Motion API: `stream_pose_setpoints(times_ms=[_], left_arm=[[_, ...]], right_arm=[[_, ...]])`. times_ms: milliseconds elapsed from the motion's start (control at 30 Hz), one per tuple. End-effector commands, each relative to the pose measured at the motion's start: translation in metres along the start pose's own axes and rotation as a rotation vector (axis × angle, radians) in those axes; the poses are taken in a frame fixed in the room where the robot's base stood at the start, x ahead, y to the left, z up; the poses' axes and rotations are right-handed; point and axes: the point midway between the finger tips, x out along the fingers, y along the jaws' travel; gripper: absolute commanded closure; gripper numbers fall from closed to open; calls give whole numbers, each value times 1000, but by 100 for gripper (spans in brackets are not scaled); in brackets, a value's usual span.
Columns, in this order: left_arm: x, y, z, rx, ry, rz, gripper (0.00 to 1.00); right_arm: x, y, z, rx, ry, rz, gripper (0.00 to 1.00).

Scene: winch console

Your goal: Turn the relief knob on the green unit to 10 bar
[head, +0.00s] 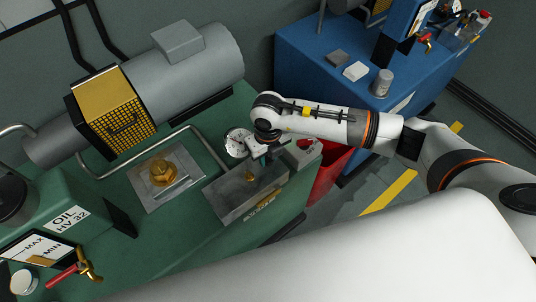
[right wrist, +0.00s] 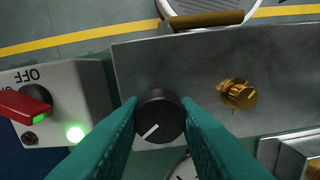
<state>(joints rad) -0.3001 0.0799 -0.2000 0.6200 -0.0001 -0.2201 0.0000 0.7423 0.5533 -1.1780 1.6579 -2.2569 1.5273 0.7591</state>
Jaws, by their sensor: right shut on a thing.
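The green unit (head: 185,240) fills the left of the head view. On its front edge sits a grey metal block (head: 226,202). In the right wrist view this block (right wrist: 220,62) carries a black round knob (right wrist: 158,110) with a white pointer line, which slants to the lower left of the picture. My right gripper (head: 264,156) is over the block; in the wrist view its two fingers (right wrist: 159,106) are shut on the black knob, one on each side. A white gauge (head: 237,142) stands behind the block; its reading is too small to tell. My left gripper is out of view.
A brass knob (right wrist: 239,94) stands on the block beside the black one. A switch box (right wrist: 52,100) with a red switch and a lit green lamp is close by. A red bin (head: 328,172) and a blue unit (head: 325,60) lie to the right.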

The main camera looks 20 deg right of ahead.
Motion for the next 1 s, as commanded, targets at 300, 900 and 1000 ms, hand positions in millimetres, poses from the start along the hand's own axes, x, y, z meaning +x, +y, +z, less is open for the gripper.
stream_pose_setpoints(times_ms=[300,900,1000], left_arm=[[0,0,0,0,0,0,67],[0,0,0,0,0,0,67],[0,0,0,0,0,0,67]], right_arm=[[-2,1,-2,115,5,1,95],[-2,1,-2,134,5,0,60],[-1,1,-1,134,4,0,50]])
